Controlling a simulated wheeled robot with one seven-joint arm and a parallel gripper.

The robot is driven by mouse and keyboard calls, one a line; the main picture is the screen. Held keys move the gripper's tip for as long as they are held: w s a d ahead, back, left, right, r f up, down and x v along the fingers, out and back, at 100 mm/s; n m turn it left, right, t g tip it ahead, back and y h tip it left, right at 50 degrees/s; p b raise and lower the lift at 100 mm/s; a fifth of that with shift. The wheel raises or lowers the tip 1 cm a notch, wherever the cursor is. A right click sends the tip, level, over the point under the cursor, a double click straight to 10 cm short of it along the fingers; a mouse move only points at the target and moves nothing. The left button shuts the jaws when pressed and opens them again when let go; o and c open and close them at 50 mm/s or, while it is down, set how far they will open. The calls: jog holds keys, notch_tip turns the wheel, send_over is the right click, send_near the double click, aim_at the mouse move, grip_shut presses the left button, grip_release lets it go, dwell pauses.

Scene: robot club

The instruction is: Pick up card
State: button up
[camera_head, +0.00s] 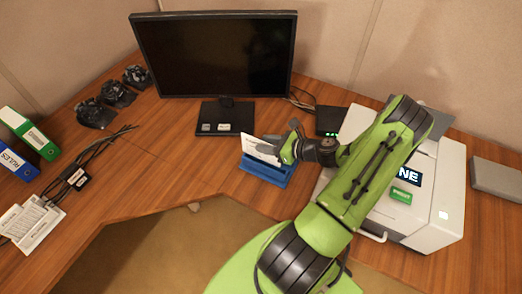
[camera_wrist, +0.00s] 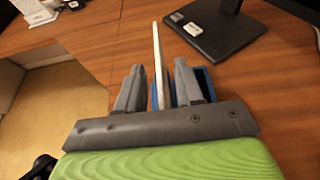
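A white card (camera_head: 261,149) stands tilted in a blue holder (camera_head: 266,175) on the wooden desk, in front of the monitor. In the wrist view the card (camera_wrist: 157,62) shows edge-on as a thin white strip, and part of the blue holder (camera_wrist: 204,97) shows behind the fingers. My gripper (camera_head: 285,148) is at the card's right side in the head view. In the wrist view my gripper (camera_wrist: 157,80) has its two grey fingers apart, one on each side of the card, with gaps visible. The lower part of the card is hidden by my gripper.
A monitor (camera_head: 222,55) stands behind the holder on its black base (camera_head: 225,117). A white printer (camera_head: 436,205) is to the right, beneath my arm. Cables (camera_head: 95,155), binders (camera_head: 25,130) and papers (camera_head: 32,222) lie at the left. The desk left of the holder is clear.

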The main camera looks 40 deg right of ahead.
grip_shut()
notch_tip(320, 180, up, 9)
jog(key=shift+r+p, duration=0.15)
jog(key=shift+p, duration=1)
jog(key=shift+s+r+b, duration=0.1)
jog(key=shift+r+b, duration=0.05)
jog(key=shift+b, duration=0.2)
jog(key=f+b, duration=0.1)
jog(key=b, duration=0.2)
jog(key=s+f+b, duration=0.1)
jog(key=f+b, duration=0.1)
jog(key=b, duration=0.2)
jog(key=s+f+b, duration=0.1)
jog(key=f+b, duration=0.1)
jog(key=b, duration=0.1)
jog(key=shift+a, duration=0.1)
